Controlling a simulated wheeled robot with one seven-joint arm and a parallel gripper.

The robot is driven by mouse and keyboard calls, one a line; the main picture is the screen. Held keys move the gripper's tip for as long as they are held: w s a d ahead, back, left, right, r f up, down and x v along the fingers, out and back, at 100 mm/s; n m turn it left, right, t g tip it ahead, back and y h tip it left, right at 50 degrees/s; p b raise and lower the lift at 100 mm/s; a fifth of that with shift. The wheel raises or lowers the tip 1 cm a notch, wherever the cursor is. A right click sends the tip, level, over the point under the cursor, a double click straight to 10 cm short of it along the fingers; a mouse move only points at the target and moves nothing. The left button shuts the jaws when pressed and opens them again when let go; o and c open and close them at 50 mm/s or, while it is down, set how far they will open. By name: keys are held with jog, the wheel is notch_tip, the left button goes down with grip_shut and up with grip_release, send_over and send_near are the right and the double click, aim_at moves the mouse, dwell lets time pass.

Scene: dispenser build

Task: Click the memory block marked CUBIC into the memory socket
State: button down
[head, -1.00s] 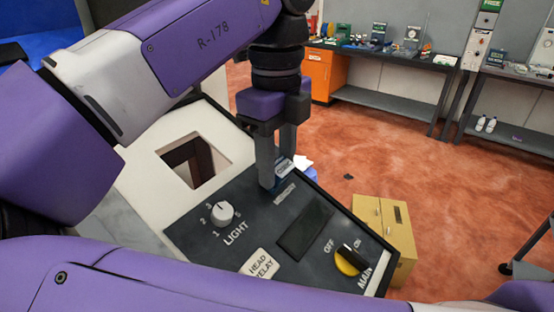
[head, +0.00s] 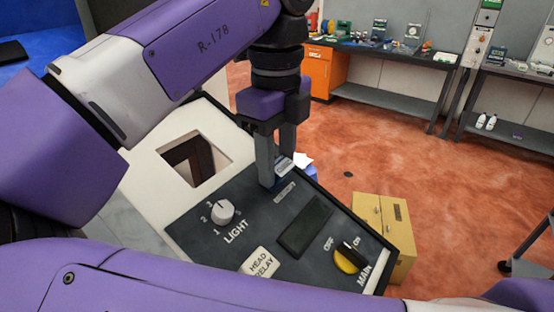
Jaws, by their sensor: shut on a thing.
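My gripper (head: 279,171) points down at the far edge of a dark control panel (head: 232,262). It is shut on a small block with a pale label, the memory block (head: 284,165). The block sits between the fingers right at the panel surface. A small pale label plate (head: 285,192) lies on the panel just in front of it. The memory socket is hidden by the fingers and block, so I cannot tell whether the block is seated. The marking on the block is too small to read.
The panel carries a LIGHT dial (head: 222,212), a dark display window (head: 305,226), a HEAD RELAY plate (head: 261,262) and a yellow-and-black MAIN switch (head: 350,256). A square opening (head: 196,159) lies left of the gripper. A cardboard-coloured box (head: 385,225) stands on the floor at right.

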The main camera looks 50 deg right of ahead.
jog(key=shift+w+f, duration=0.15)
jog(key=shift+f, duration=0.2)
dwell(0.6)
jog(key=shift+c, duration=1.6)
grip_release()
jog(key=shift+d+r, duration=0.1)
jog(key=shift+r, duration=0.15)
jog(key=shift+r+p, duration=1.45)
jog(key=shift+p, duration=0.05)
jog(key=shift+r+p, duration=1.35)
